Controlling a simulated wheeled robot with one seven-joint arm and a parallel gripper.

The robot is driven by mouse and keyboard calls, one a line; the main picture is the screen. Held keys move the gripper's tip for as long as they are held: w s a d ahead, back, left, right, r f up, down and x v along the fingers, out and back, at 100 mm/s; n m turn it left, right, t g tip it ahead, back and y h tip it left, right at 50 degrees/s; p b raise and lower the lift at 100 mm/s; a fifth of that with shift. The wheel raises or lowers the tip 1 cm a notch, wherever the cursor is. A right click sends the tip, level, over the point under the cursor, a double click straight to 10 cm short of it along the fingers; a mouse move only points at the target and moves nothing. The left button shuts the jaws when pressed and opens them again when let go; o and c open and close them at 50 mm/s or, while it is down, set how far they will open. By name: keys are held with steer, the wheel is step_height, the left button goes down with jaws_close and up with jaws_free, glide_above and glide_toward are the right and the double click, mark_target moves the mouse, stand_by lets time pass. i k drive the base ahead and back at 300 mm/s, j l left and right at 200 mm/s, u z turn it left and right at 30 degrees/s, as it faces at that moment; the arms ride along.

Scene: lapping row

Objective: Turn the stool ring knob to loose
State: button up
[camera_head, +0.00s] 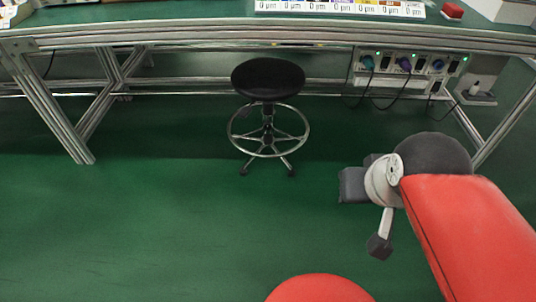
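The stool has a round black seat (268,79) and stands upright on the green floor in front of the bench. Its chrome foot ring (231,136) circles the column below the seat, joined by spokes. A dark hub (268,138) sits on the column at the middle of the ring. The ring knob is too small and dark to pick out, so its setting cannot be read. My gripper (366,216) is in front of the stool and to its right, well apart from it. Its two dark fingertips are spread, with nothing between them.
A long bench (190,34) with metal frame legs spans the back, above the stool. A red button (452,10) sits on top. The green floor (150,220) is clear at left and front.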

mark_target(267, 125)
steer(key=i+j+z, duration=0.35)
steer(key=j, duration=0.3)
steer(key=i+j+z, duration=0.2)
steer(key=j, duration=0.15)
steer(key=k, duration=0.1)
